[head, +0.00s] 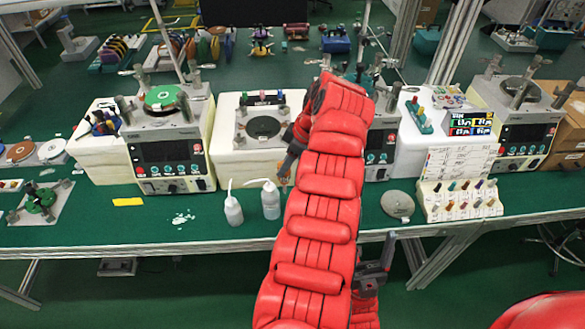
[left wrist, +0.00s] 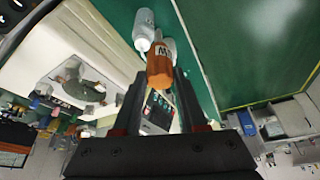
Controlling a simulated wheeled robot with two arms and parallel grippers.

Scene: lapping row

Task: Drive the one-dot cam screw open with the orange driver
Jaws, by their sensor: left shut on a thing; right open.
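My left gripper (left wrist: 160,90) is shut on the orange driver (left wrist: 159,66), which stands out between its fingers in the left wrist view. In the head view the left gripper (head: 287,163) is above the bench in front of the middle machine, partly behind my red arm. Only a small orange part of the driver (head: 282,172) shows there. My right gripper (head: 376,268) is open, low in front of the bench edge and partly hidden by the red arm. I cannot make out the one-dot cam screw in either view.
Two white bottles (head: 233,208) stand close to the left gripper. The middle machine (head: 262,128) and left machine (head: 165,135) stand behind. A white rack (head: 460,207) of coloured handles and a grey disc (head: 397,205) are on the right.

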